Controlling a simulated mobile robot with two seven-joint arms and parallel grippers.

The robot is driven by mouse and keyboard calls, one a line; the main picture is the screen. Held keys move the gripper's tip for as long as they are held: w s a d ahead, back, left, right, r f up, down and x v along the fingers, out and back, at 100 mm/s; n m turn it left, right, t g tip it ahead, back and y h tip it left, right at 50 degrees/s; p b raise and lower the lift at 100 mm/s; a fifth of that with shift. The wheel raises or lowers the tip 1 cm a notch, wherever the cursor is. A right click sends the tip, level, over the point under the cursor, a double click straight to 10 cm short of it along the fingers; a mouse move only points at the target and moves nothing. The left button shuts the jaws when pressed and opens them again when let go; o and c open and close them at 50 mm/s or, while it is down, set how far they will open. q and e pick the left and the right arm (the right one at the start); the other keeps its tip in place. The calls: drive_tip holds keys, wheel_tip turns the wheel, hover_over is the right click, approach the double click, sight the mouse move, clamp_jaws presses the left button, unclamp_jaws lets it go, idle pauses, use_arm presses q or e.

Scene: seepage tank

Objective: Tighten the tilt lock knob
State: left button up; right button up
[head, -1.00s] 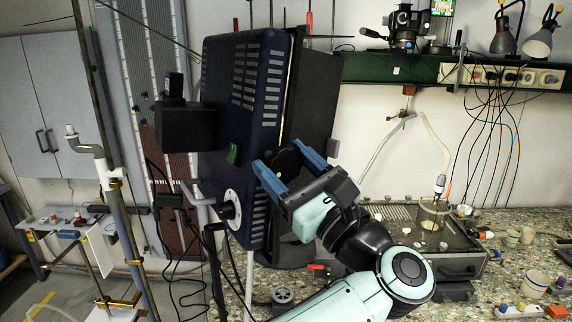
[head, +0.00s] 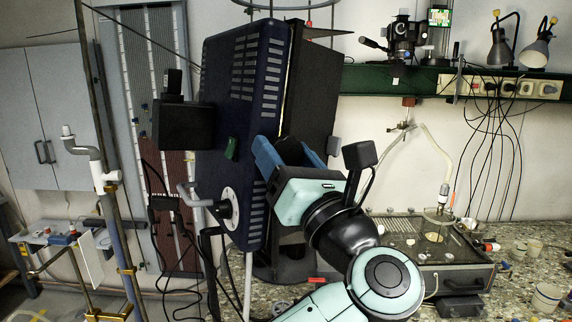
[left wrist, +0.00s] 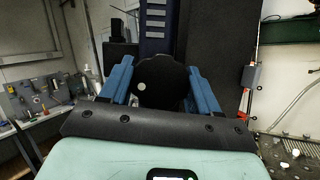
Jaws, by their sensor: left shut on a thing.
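The tilt lock knob (left wrist: 162,92) is a dark round disc with a small pale spot, in the middle of the left wrist view. My left gripper (left wrist: 161,76) has one blue finger on each side of it and is shut on it. In the head view, my left gripper (head: 284,148) is at the right side of a tilted dark blue vented housing (head: 222,110). The knob is mostly hidden there by the fingers and shadow. My right gripper is not in view.
A black panel (head: 315,95) stands right behind the gripper. A black box (head: 183,126) and a white round dial (head: 228,207) are on the housing's left side. Cables hang below. A glass-topped case (head: 420,252) stands on the stone bench at right.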

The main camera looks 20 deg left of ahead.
use_arm(q)
drive_tip(key=shift+m+h, duration=0.3)
drive_tip(key=shift+m, duration=0.4)
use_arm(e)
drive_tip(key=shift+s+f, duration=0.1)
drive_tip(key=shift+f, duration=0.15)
use_arm(q)
drive_tip(key=o, duration=1)
drive_tip(key=b+v, duration=0.4)
drive_tip(key=v, duration=0.9)
drive_tip(key=shift+s+f, duration=0.2)
drive_tip(key=shift+f, duration=0.05)
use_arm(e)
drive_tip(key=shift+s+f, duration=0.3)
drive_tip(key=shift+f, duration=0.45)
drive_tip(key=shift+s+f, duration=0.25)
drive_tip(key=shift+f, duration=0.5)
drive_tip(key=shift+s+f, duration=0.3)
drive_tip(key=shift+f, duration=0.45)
